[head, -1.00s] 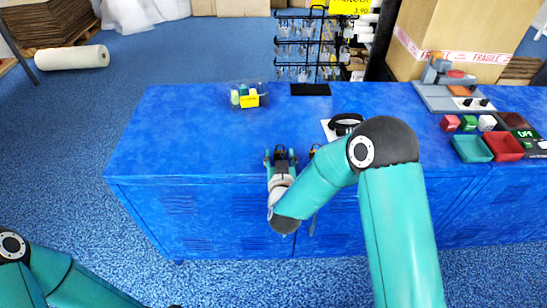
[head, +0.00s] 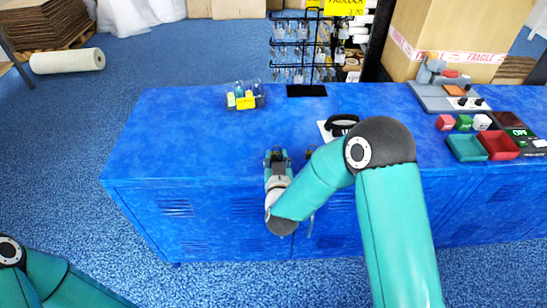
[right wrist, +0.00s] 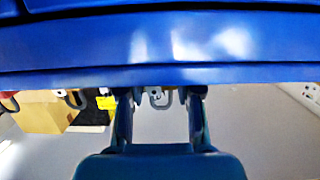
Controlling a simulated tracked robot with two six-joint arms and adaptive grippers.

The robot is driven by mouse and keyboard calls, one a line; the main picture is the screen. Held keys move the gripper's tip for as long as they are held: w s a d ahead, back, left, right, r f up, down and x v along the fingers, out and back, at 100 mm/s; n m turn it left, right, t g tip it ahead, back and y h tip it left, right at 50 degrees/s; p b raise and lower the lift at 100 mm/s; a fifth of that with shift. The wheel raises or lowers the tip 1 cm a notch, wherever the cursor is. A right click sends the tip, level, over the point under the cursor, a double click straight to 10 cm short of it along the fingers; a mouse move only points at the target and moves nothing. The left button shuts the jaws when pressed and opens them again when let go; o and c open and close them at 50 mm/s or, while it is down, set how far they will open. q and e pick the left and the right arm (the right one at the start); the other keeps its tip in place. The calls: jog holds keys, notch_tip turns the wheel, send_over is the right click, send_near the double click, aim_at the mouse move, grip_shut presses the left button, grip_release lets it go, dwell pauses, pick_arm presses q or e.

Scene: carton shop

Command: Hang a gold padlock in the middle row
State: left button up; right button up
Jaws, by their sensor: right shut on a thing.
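My right gripper (head: 277,155) is at the front edge of the blue counter, shut on a small padlock. In the right wrist view a grey shackle (right wrist: 161,98) shows between the fingertips; the body is mostly hidden, so I cannot tell its colour. Another small dark item (head: 311,151), perhaps a padlock, lies just right of the gripper, partly behind my arm. The black wire rack (head: 306,91) stands at the back of the counter, with rows of hooks holding small clear packs. A yellow padlock price sign (head: 344,6) is at its top. My left gripper is out of view.
A clear bin with a yellow label (head: 246,102) sits left of the rack. Trays (head: 466,147), small boxes and a grey device (head: 445,92) stand at the right.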

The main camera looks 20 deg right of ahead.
jog(key=shift+s+r+p, duration=0.25)
jog(key=shift+r+p, duration=0.05)
jog(key=shift+r, duration=0.45)
jog(key=shift+r, duration=0.2)
jog(key=shift+s+a, duration=0.1)
jog(key=shift+s, duration=0.1)
jog(key=f+b+v, duration=0.1)
jog(key=b+v, duration=0.1)
jog(key=v, duration=0.6)
jog(key=shift+s+f, duration=0.2)
jog(key=shift+f, duration=0.05)
dwell(0.5)
dwell(0.9)
